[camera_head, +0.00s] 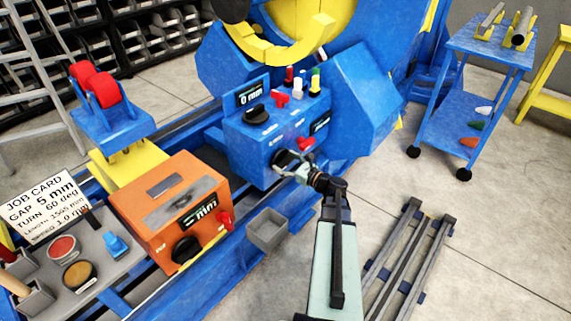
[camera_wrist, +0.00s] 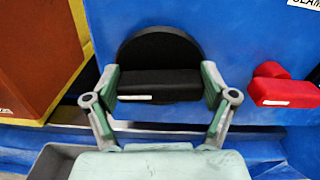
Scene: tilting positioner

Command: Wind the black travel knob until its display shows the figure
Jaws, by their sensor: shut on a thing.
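My gripper (camera_head: 287,160) is at the front face of the blue control box (camera_head: 243,147). In the wrist view my gripper (camera_wrist: 160,85) has its two fingers on either side of the raised bar of a round black knob (camera_wrist: 160,47), shut on it. The bar lies about level and carries a white mark. In the head view the knob is largely hidden by my gripper. The display (camera_head: 320,123) on the box's right side is too small to read. Another display (camera_head: 252,93) on top reads "0 mm".
A red lever (camera_head: 306,144) sits close right of my gripper; it also shows in the wrist view (camera_wrist: 283,88). An orange box (camera_head: 165,190) with a black knob (camera_head: 186,249) stands left. A grey bin (camera_head: 267,230) hangs below. The job card (camera_head: 42,205) reads "GAP 5 mm, TURN 60 deg".

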